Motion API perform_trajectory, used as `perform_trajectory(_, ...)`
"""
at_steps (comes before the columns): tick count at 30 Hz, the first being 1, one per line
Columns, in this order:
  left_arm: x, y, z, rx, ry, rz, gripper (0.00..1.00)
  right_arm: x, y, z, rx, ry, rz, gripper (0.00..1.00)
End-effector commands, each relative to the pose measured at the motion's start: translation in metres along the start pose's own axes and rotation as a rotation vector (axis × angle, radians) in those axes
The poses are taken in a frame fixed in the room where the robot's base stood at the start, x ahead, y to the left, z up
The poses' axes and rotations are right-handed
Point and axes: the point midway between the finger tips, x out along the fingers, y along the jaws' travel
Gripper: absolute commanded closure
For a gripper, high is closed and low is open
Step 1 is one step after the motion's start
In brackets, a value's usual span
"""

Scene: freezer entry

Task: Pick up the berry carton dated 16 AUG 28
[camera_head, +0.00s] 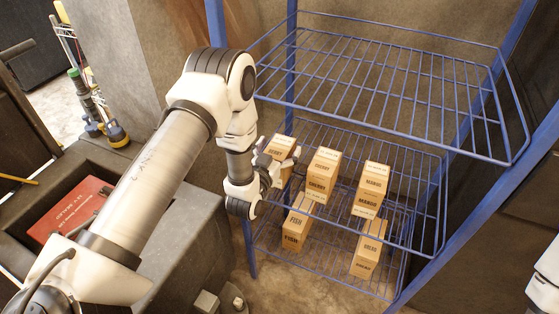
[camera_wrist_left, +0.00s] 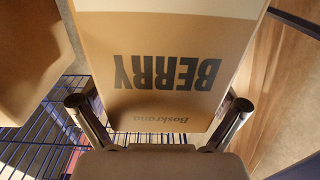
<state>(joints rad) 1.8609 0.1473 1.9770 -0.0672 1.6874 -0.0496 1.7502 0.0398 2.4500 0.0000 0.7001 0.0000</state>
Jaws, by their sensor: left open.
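A tan carton marked BERRY (camera_wrist_left: 160,70) fills the middle of the left wrist view, its print upside down there. In the head view this carton (camera_head: 283,146) stands at the left end of the shelf's middle tier. My left gripper (camera_head: 277,176) is open at the carton's near side. In the left wrist view the fingertips of my left gripper (camera_wrist_left: 160,108) lie left and right of the carton; whether they touch it cannot be told. No date is readable on the carton. My right gripper is out of view.
A carton that looks marked CHERRY (camera_head: 319,183) and one marked MANGO (camera_head: 369,199) stand to the right on the same tier. More cartons (camera_head: 292,240) (camera_head: 366,266) stand below. The blue wire rack's empty top tier (camera_head: 400,85) overhangs them. A red box (camera_head: 72,210) lies left.

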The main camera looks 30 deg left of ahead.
Motion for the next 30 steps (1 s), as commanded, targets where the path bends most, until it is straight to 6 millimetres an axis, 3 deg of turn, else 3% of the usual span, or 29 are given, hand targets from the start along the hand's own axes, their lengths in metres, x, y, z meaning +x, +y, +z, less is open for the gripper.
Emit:
perform_trajectory(3,-0.0004,0.0,0.0005,0.0,-0.001,0.0,0.02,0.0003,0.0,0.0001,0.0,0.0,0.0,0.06)
perform_trajectory(4,-0.0005,0.0,0.0005,0.0,-0.001,0.0,0.09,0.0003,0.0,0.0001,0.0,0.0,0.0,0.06)
perform_trajectory(11,-0.0007,0.0,0.0006,0.0,-0.001,0.0,0.91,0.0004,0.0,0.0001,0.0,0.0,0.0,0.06)
perform_trajectory(30,0.0038,0.0002,-0.0092,0.0,0.003,0.0,0.96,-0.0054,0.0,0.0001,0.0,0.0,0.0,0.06)
